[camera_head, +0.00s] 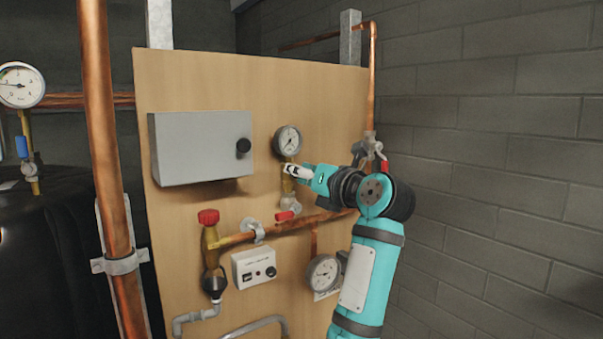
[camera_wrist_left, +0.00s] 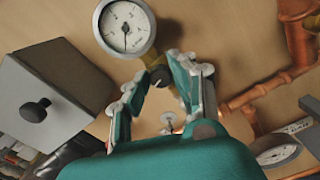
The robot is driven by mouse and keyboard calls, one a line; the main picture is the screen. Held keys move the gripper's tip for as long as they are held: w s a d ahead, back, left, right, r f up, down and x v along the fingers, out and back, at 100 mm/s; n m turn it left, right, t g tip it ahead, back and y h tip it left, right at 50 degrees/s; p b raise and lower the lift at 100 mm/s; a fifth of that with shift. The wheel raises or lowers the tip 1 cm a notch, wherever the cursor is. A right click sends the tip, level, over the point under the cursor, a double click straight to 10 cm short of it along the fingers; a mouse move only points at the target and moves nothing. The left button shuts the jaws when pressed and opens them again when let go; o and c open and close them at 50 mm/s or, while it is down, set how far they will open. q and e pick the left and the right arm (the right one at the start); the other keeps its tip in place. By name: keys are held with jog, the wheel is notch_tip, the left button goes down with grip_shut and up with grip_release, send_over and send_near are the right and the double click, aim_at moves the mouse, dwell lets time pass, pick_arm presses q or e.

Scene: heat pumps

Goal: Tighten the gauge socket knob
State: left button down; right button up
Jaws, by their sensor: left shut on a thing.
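The pressure gauge (camera_head: 288,140) with a white dial sits on the wooden board, above a brass socket (camera_head: 289,184). The gauge (camera_wrist_left: 126,27) also shows in the left wrist view, with the dark gauge socket knob (camera_wrist_left: 160,76) just below it. My left gripper (camera_head: 291,171) is at the socket just under the gauge. In the wrist view, the fingers of my left gripper (camera_wrist_left: 158,82) lie on both sides of the knob and are shut on it. The gripper hides the knob in the head view. My right gripper is not in view.
A grey box (camera_head: 202,148) with a black knob is left of the gauge. A red-handled valve (camera_head: 287,215) and copper pipe (camera_head: 325,217) lie below. A second gauge (camera_head: 324,272) is lower right. A brick wall (camera_head: 490,150) stands to the right.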

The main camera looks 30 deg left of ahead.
pick_arm(q)
jog(key=shift+m, duration=1.3)
jog(key=c, duration=1.1)
grip_release()
jog(key=shift+w+a+f, duration=0.1)
jog(key=shift+a, duration=0.1)
notch_tip(320, 180, up, 10)
jog(key=shift+r, duration=0.1)
